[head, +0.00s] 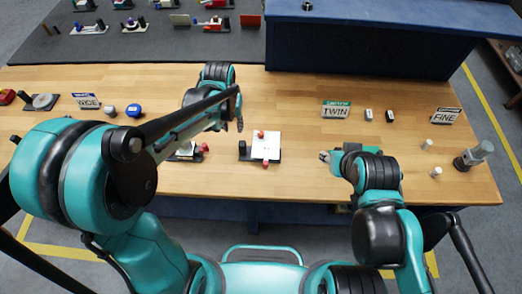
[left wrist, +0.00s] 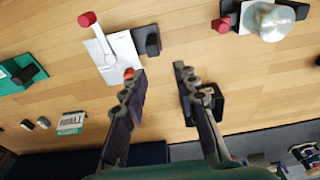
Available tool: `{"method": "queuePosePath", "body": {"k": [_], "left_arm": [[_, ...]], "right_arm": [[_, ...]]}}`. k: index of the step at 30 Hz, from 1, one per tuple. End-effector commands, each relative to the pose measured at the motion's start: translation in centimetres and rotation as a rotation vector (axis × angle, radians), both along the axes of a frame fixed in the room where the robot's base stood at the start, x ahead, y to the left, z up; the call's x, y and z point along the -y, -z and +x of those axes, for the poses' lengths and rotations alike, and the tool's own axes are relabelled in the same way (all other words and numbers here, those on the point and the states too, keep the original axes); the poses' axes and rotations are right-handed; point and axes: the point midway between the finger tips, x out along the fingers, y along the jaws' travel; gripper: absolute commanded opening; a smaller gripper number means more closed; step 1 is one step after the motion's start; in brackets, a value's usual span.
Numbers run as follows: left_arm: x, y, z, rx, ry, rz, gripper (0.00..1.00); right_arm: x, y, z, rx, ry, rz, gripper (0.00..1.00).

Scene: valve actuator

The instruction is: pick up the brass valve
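I cannot make out a clearly brass-coloured valve in either view. A white-plated fixture with red knobs (head: 265,147) stands on the table; it also shows in the left wrist view (left wrist: 118,50). A second fixture (head: 187,153) is partly hidden by my left arm; the wrist view shows its rounded silvery body (left wrist: 268,21) and red knob. A small dark object (left wrist: 210,100) lies partly behind one left finger. My left gripper (left wrist: 160,72) is open and empty above the table; it also shows in the head view (head: 232,122). My right gripper (head: 325,157) is low near the table's front; its opening is unclear.
Signs reading TWIN (head: 336,111) and FINE (head: 445,116) stand at the right. A blue round object (head: 134,110) is at the left. A raised blue bench (head: 365,38) borders the back.

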Motion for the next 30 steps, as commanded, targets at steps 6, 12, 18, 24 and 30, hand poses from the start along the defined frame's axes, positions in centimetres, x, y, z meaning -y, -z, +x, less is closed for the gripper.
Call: {"method": "queuePosePath", "body": {"k": [6, 12, 18, 24, 30], "left_arm": [[1.5, 4.6, 2.2, -0.093, 0.005, 0.011, 0.29], [2.1, 6.8, 2.8, -0.132, 0.006, 0.017, 0.29], [2.2, 9.9, 2.8, -0.137, 0.006, 0.017, 0.29], [2.2, 13.0, 2.8, -0.136, 0.006, 0.017, 0.29], [2.1, 14.5, 2.8, -0.136, 0.006, 0.017, 0.29]], "right_arm": [[0.0, 0.0, 0.0, 0.0, 0.0, 0.0, 0.4], [0.0, 0.0, 0.0, 0.0, 0.0, 0.0, 0.4], [0.0, 0.0, 0.0, 0.0, 0.0, 0.0, 0.4], [0.0, 0.0, 0.0, 0.0, 0.0, 0.0, 0.4], [0.0, 0.0, 0.0, 0.0, 0.0, 0.0, 0.4]]}}
